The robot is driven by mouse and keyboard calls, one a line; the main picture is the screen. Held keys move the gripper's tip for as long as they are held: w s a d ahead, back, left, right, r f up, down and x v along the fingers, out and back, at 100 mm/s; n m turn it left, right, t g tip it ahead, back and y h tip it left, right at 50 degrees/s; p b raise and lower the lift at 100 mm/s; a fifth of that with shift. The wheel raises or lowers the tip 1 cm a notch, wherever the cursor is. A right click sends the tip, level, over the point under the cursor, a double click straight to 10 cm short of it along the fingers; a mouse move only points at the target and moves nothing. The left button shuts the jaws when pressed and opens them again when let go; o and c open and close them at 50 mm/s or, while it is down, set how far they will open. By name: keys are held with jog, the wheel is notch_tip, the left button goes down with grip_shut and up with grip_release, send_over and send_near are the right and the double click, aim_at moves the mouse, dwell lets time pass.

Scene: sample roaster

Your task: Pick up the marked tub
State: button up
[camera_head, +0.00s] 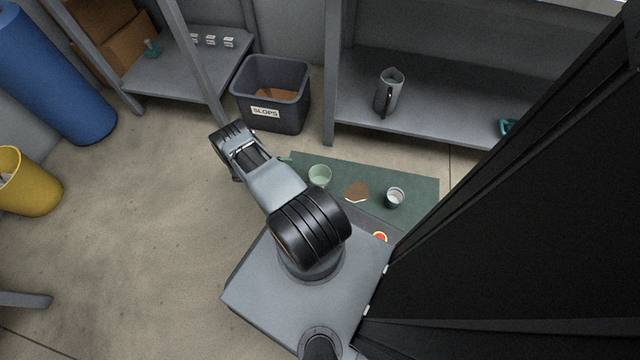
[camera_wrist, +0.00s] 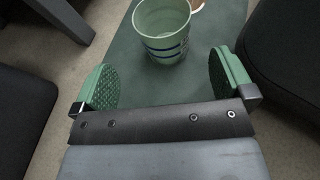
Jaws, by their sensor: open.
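A pale green tub (camera_head: 319,174) stands upright on the dark green mat (camera_head: 420,185) in the head view. In the wrist view the tub (camera_wrist: 162,30) shows blue bands around its side, and its inside looks empty. My gripper (camera_wrist: 164,80) is open, with green pads on both fingers. The tub is ahead of the fingers, roughly centred between them and apart from both. A second, smaller whitish cup (camera_head: 395,197) with a dark band stands to the right on the mat. I cannot make out any other mark on either one.
A brown patch with a pale edge (camera_head: 357,191) lies between the tub and the cup. A dark bin labelled SLOPS (camera_head: 271,95) stands behind the mat. A grey shelf (camera_head: 440,115) holds a metal jug (camera_head: 390,92).

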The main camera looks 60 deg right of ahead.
jog(key=b, duration=0.3)
send_over(318, 174)
jog(key=s+a, duration=0.2)
jog(key=a, duration=0.1)
jog(key=f, duration=0.4)
jog(key=shift+a+f, duration=0.2)
jog(key=shift+f, duration=0.1)
jog(key=c, duration=0.9)
